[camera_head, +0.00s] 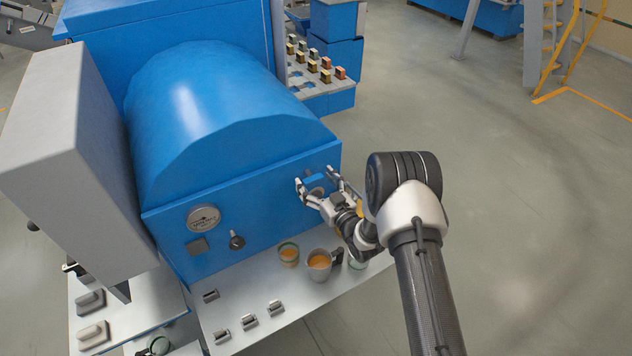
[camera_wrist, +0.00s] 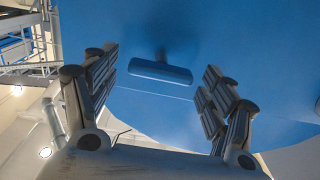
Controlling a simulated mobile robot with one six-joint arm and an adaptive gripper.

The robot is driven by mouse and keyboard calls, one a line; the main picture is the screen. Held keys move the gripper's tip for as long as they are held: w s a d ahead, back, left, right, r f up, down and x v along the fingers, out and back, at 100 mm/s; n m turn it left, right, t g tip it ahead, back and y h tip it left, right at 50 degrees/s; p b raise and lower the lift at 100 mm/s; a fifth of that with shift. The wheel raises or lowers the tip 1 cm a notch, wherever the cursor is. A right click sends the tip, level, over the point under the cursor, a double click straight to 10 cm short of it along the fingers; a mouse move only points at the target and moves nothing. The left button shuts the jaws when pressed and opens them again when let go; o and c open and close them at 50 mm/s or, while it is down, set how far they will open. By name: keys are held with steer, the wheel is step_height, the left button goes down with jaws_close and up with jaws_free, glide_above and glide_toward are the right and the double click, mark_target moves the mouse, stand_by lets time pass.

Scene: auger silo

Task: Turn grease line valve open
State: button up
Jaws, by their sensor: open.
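The grease line valve appears as a blue bar handle (camera_head: 315,178) on the right part of the blue machine's front panel. It also shows in the wrist view as a rounded blue bar (camera_wrist: 161,72) on a short stem, lying nearly level. My gripper (camera_head: 317,186) is open at the handle. In the wrist view my gripper (camera_wrist: 158,85) has one finger on each side of the bar, with a gap to both. I cannot tell how deep the bar sits between the fingers.
The blue machine (camera_head: 225,115) carries a round gauge (camera_head: 203,218) and a black knob (camera_head: 236,240). Below, a grey shelf (camera_head: 245,292) holds a cup (camera_head: 289,255), a jug (camera_head: 319,264) and small metal blocks. A grey box (camera_head: 75,150) stands left. Floor at right is clear.

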steer(key=shift+c, duration=0.2)
steer(key=c, duration=1)
steer(key=shift+n+b, duration=0.4)
steer(key=shift+b, duration=0.15)
steer(key=n+b, duration=0.1)
steer(key=b, duration=0.1)
steer(key=n+b, duration=0.3)
steer(key=b, duration=0.1)
steer(key=shift+a+f+n, duration=0.1)
steer(key=shift+f+n, duration=0.15)
steer(key=shift+n, duration=0.05)
steer(key=n+b, duration=0.5)
steer(key=b, duration=0.2)
steer(key=shift+s+f+b, duration=0.1)
steer(key=shift+b, duration=0.3)
steer(key=shift+a+n+b, duration=0.1)
steer(key=shift+n+b, duration=3.2)
steer(key=shift+n, duration=0.4)
